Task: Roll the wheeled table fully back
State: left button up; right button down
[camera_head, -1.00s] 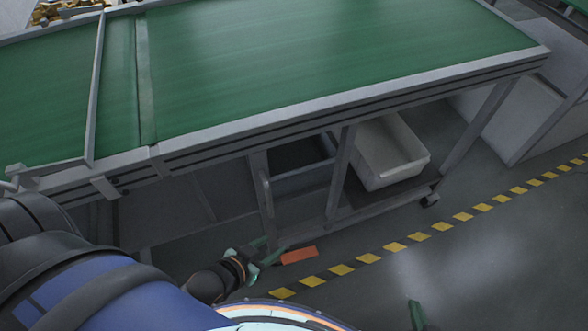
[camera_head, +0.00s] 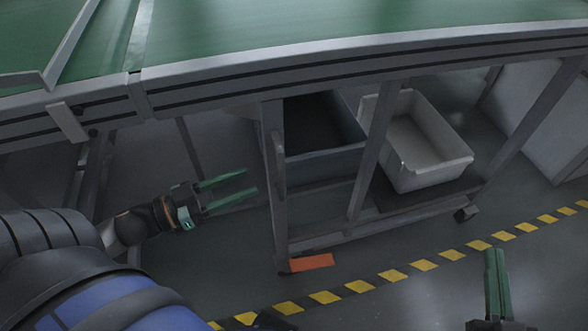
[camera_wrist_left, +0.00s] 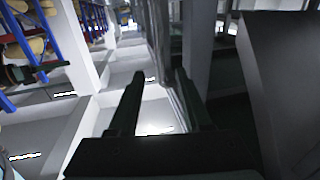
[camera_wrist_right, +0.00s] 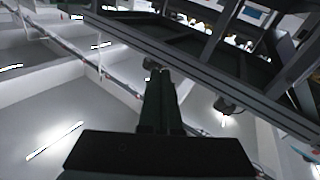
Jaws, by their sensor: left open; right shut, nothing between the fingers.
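The wheeled table has a green top with a grey metal frame (camera_head: 350,58), and it spans the head view. A caster (camera_head: 466,213) shows under its right end. A vertical bar like a handle (camera_head: 278,160) is on its near left leg. My left gripper (camera_head: 250,180) is open and empty just left of that leg, its fingers pointing toward it and apparently apart from it. Its fingers also show in the left wrist view (camera_wrist_left: 158,85). My right gripper (camera_head: 495,252) is shut and empty at the lower right, over the floor; it also shows in the right wrist view (camera_wrist_right: 160,75).
A grey bin (camera_head: 325,165) and a white bin (camera_head: 415,150) sit on the table's lower shelf. An orange block (camera_head: 311,262) lies on the floor by the near left leg. Yellow-black floor tape (camera_head: 390,275) runs in front. Floor beyond the tape, at lower right, is clear.

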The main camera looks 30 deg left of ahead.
pick_arm(q)
jog(key=b+x, duration=0.2)
jog(key=x, duration=1)
jog(key=shift+b, duration=0.4)
pick_arm(e)
jog(key=s+r+n+t+y, duration=0.2)
jog(key=s+r+n+y, duration=0.1)
jog(key=r, duration=0.4)
jog(key=s+a+r+n+t+y, duration=0.1)
jog(key=s+r+n+t+y, duration=0.1)
jog(key=r+y, duration=0.3)
jog(key=shift+s+a+r+n, duration=0.25)
jog(key=shift+s+r+n, duration=0.5)
jog(key=shift+r, duration=0.75)
pick_arm(q)
jog(key=shift+w, duration=0.15)
pick_arm(e)
jog(key=shift+w, duration=0.1)
pick_arm(q)
grip_shut()
